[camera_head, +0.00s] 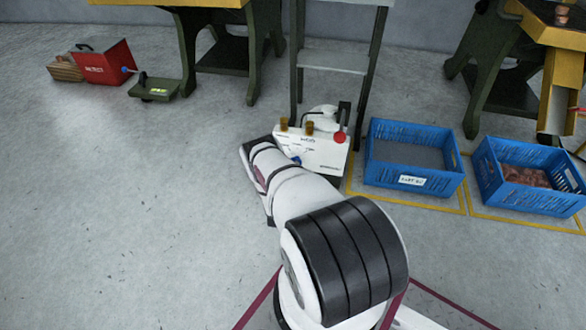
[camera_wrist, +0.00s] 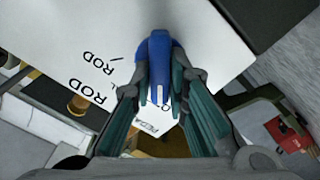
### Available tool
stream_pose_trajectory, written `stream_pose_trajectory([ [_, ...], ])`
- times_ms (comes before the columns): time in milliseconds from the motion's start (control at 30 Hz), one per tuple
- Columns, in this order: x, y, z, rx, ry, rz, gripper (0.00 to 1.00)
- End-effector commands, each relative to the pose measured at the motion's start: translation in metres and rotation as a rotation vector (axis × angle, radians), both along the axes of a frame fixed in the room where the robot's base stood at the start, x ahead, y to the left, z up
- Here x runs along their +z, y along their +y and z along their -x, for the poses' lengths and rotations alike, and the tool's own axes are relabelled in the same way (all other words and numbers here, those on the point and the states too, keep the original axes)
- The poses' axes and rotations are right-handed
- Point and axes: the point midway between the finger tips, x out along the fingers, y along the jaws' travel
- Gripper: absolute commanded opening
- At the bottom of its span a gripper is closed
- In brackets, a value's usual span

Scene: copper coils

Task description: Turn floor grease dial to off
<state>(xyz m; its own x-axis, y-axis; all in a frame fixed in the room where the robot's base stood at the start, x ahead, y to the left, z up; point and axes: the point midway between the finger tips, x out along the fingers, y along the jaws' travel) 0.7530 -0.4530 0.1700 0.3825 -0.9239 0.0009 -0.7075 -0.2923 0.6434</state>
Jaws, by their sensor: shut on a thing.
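A white box (camera_head: 322,153) with printed labels stands on the floor at the foot of a grey stand. Its blue dial (camera_head: 295,160) shows on the front, beside my arm. In the wrist view the blue dial (camera_wrist: 159,55) stands between my fingers, with a white pointer mark towards the bottom of the picture. My gripper (camera_wrist: 160,80) is shut on the dial, one finger on each side. Printed words, including "ROD", show on the white panel (camera_wrist: 120,30); some are hidden by the fingers. My arm hides most of my gripper in the head view.
A red knob (camera_head: 340,137) and brass caps (camera_head: 309,127) are on the white box. Blue crates (camera_head: 412,182) stand to its right. A red box (camera_head: 104,66) and a green pedal (camera_head: 155,90) lie at the far left.

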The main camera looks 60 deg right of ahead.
Motion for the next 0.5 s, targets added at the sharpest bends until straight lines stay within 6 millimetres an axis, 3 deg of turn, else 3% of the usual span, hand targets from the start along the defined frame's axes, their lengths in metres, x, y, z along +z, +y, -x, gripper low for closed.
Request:
stream_pose_trajectory([
  [33, -0.0014, 0.0006, 0.0015, -0.002, 0.002, -0.003, 0.19],
  [100, -0.0014, 0.0006, 0.0014, -0.002, 0.002, -0.003, 0.35],
  [500, -0.0009, 0.0054, 0.0022, 0.001, 0.001, -0.002, 0.35],
])
